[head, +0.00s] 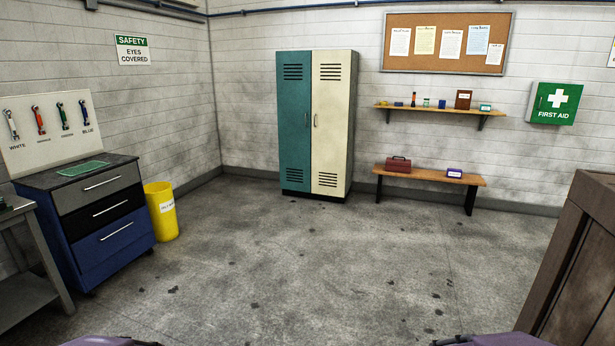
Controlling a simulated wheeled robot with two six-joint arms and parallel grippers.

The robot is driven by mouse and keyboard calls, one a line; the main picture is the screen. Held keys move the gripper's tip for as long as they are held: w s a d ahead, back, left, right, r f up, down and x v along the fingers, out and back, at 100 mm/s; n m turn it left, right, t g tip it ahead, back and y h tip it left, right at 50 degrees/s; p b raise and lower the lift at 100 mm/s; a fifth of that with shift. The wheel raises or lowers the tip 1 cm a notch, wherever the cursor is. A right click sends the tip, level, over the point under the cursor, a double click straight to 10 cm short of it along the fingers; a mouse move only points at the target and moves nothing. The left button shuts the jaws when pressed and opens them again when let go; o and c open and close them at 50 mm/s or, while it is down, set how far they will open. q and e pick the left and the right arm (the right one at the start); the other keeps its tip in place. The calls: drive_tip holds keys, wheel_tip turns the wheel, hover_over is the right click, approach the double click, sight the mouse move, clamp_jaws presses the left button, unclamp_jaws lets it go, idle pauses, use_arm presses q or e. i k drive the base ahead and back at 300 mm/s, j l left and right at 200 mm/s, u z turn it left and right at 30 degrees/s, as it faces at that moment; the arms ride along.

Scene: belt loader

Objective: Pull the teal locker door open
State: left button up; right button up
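The teal locker door (293,125) is the left door of a tall two-door locker against the back wall. It looks shut, flush beside the cream door (333,125). Its small handle (306,119) is on its right edge, close to the cream door's handle (315,120). Both doors have dark vent slots at top and bottom. The locker is across the room, well away from me. Only purple parts of my arms show at the bottom edge, at left and right. Neither gripper can be seen.
Open concrete floor (300,270) lies between me and the locker. A yellow bin (161,212) and a blue drawer cabinet (97,225) stand at left. A low bench (430,175) is right of the locker. A brown wooden crate (575,265) stands close at right.

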sight(293, 68)
drive_tip(key=i, duration=7.2)
drive_tip(key=i+u, duration=0.15)
drive_tip(key=i, duration=0.3)
drive_tip(key=i+l+u, duration=0.15)
drive_tip(key=i, duration=0.25)
drive_tip(key=i+l+u, duration=0.15)
drive_tip(key=i, duration=0.3)
